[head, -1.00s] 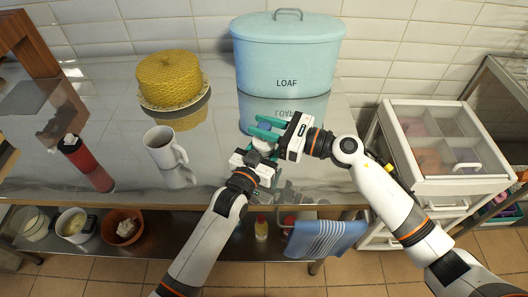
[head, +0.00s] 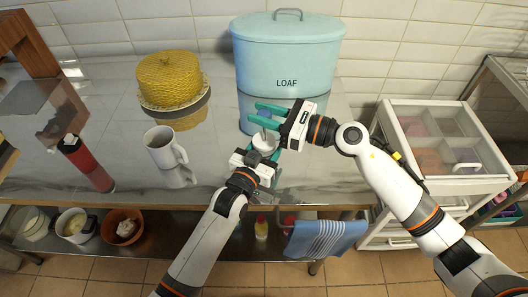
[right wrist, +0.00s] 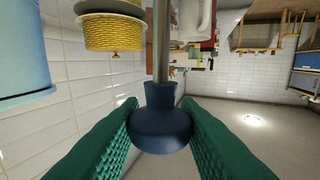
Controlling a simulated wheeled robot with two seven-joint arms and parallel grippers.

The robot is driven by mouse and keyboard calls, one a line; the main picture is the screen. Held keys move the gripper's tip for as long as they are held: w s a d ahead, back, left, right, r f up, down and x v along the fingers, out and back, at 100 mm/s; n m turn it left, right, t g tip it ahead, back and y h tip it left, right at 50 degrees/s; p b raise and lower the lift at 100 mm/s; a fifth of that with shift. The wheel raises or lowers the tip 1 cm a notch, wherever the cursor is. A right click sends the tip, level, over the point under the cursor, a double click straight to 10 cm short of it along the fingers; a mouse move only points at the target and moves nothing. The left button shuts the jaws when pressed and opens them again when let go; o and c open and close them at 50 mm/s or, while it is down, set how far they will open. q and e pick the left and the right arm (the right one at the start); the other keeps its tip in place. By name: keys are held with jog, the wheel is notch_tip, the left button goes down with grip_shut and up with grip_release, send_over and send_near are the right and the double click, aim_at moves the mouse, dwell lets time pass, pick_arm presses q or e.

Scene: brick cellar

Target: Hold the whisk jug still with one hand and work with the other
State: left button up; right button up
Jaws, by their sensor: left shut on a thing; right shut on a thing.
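A small white jug (head: 263,143) stands in front of the blue bin in the head view, partly hidden by my grippers. My left gripper (head: 265,160), the lower one, is shut on the jug. My right gripper (head: 266,115) is above the jug, shut on a dark blue knob. In the right wrist view this knob (right wrist: 160,120) sits between the green fingers, with a straight metal rod (right wrist: 161,45) running from it. The rod's far end is hidden.
A blue LOAF bin (head: 290,60) stands behind my grippers. A yellow cake cover (head: 170,80), a white mug (head: 163,148) and a red bottle (head: 75,152) are to the left. A striped towel (head: 322,238) hangs at the front edge. A drawer cabinet (head: 440,185) stands right.

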aim_at(264, 139)
jog(key=shift+w+d+f, duration=0.1)
jog(key=shift+f, duration=1.85)
jog(key=o, duration=0.8)
jog(key=shift+r, duration=3.55)
